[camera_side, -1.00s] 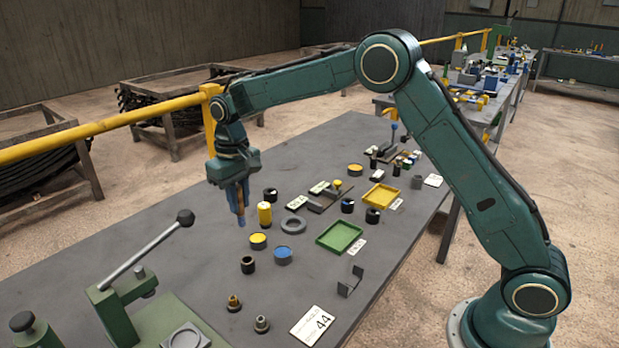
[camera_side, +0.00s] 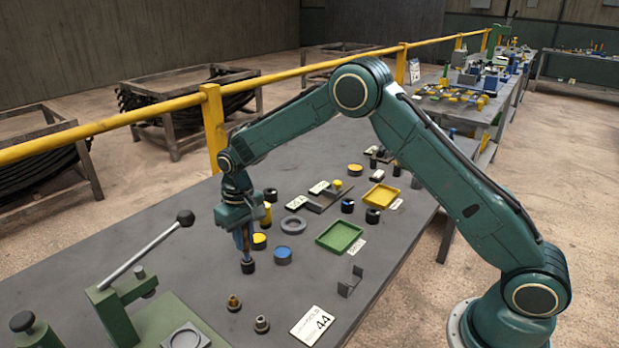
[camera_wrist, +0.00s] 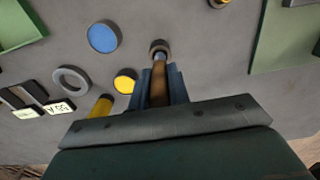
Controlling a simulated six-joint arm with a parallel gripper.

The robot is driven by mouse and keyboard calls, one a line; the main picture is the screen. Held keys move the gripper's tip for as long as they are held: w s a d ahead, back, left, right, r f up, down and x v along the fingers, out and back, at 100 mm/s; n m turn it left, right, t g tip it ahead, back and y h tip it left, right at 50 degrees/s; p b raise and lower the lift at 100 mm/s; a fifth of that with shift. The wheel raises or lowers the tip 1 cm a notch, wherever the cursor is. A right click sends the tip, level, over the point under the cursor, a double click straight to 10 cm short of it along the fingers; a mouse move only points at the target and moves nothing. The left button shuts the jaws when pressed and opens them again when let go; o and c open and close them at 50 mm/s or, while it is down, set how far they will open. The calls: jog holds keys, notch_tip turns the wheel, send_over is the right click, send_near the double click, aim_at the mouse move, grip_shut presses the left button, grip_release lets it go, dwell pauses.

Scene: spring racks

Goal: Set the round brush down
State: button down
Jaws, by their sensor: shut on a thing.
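My gripper (camera_side: 243,238) points down over the front part of the bench, shut on the round brush. In the wrist view the brush (camera_wrist: 158,84) shows as a brown shaft between the blue fingers. Its lower end is at the mouth of a small dark cup (camera_side: 248,267), which also shows in the wrist view (camera_wrist: 159,45). The brush stands about upright. I cannot tell how far its end is inside the cup, and the fingers hide much of the brush.
A blue-topped round part (camera_side: 283,256) and a yellow-topped one (camera_side: 259,242) stand close by. A yellow cylinder (camera_side: 266,214) and a grey ring (camera_side: 293,225) are behind. A lever press (camera_side: 125,305) stands at front left. Brass fittings (camera_side: 234,303) stand in front.

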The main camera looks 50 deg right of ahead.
aim_at(246, 251)
jog(key=shift+f, duration=1.6)
jog(key=shift+f, duration=0.15)
jog(key=c, duration=1.3)
grip_release()
notch_tip(246, 251, up, 12)
jog(key=shift+r, duration=0.2)
jog(key=shift+s+r, duration=0.1)
